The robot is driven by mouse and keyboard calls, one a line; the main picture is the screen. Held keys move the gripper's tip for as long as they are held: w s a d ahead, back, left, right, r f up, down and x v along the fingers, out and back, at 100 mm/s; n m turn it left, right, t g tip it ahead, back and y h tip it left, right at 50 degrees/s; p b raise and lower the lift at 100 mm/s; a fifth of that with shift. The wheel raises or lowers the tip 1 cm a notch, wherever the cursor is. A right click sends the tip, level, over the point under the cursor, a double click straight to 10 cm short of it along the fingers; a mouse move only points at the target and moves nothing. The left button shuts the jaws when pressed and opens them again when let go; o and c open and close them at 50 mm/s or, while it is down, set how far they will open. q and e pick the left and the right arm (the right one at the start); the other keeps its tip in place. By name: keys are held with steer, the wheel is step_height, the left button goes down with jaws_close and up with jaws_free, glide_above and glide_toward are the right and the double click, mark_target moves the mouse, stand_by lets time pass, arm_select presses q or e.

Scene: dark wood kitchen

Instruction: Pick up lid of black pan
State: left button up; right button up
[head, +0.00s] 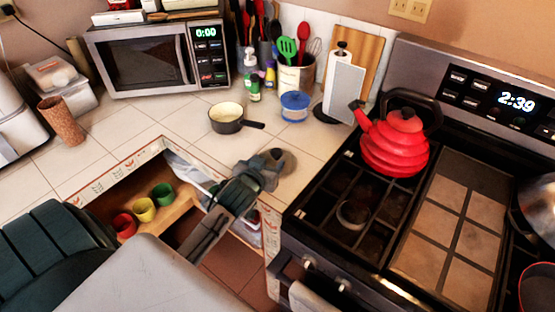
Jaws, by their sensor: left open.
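A small black pan (227,118) with a cream inside stands uncovered on the tiled counter, its handle pointing right. A round, brownish-grey lid-like disc (288,160) with a dark knob lies flat on the counter, right of and nearer than the pan. My left gripper (265,172) is open at the near left side of this disc and hides part of it. I cannot tell whether the fingers touch it. My right gripper is not in view.
An open drawer (178,212) with red, yellow and green cups lies below my left arm. A blue-lidded container (294,106), a utensil crock (296,75) and a paper towel holder (342,88) stand behind. The stove with a red kettle (394,142) is at right.

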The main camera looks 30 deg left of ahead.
mark_target(275, 155)
arm_select(q)
steer(key=shift+w, duration=0.3)
steer(key=p+x, duration=0.2)
steer(key=x, duration=0.2)
steer(key=shift+w+d+r, duration=0.1)
steer(key=shift+w+r, duration=0.05)
steer(key=shift+w, duration=0.05)
steer(key=shift+w+f, duration=0.2)
steer(key=shift+s+r, duration=0.1)
steer(key=shift+c, duration=0.7)
steer(key=c, duration=1)
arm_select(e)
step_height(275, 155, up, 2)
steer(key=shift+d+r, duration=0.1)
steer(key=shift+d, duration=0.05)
